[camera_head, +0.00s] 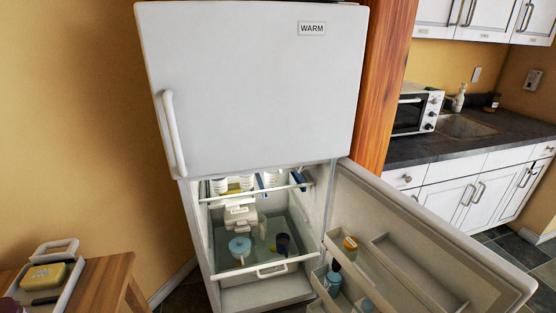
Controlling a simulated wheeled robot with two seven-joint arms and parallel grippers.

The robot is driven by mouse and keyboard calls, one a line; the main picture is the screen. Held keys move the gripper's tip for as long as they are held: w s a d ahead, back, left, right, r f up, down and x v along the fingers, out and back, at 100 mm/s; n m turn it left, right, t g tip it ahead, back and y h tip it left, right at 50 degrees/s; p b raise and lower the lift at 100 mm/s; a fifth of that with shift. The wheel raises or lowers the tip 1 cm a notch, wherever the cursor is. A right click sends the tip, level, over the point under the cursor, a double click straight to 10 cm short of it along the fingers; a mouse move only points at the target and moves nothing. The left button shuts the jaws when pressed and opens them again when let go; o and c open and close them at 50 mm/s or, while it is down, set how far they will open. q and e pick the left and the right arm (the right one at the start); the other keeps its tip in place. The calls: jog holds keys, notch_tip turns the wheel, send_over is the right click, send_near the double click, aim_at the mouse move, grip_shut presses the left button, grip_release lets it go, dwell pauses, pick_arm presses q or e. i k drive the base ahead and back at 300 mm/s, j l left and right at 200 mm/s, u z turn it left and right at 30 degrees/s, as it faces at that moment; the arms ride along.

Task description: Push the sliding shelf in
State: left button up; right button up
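The lower fridge compartment is open. Inside it, a clear sliding shelf (272,270) has a white front rim with a handle slot. Its rim lies close to the front of the opening; I cannot tell exactly how far out it stands. A light blue lidded pot (240,247) and a dark cup (283,243) stand on it. A white blocky object (240,214) is behind the pot, under the upper shelf. Neither of my grippers shows in the head view.
The fridge door (440,235) is swung open to the right, with jars in its bins. The upper door (250,90), marked WARM, is shut. An upper shelf (258,193) holds white containers. A wooden table (108,280) with a tray stands at the lower left.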

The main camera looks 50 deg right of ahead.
aim_at(284, 262)
jog(key=z, duration=1.6)
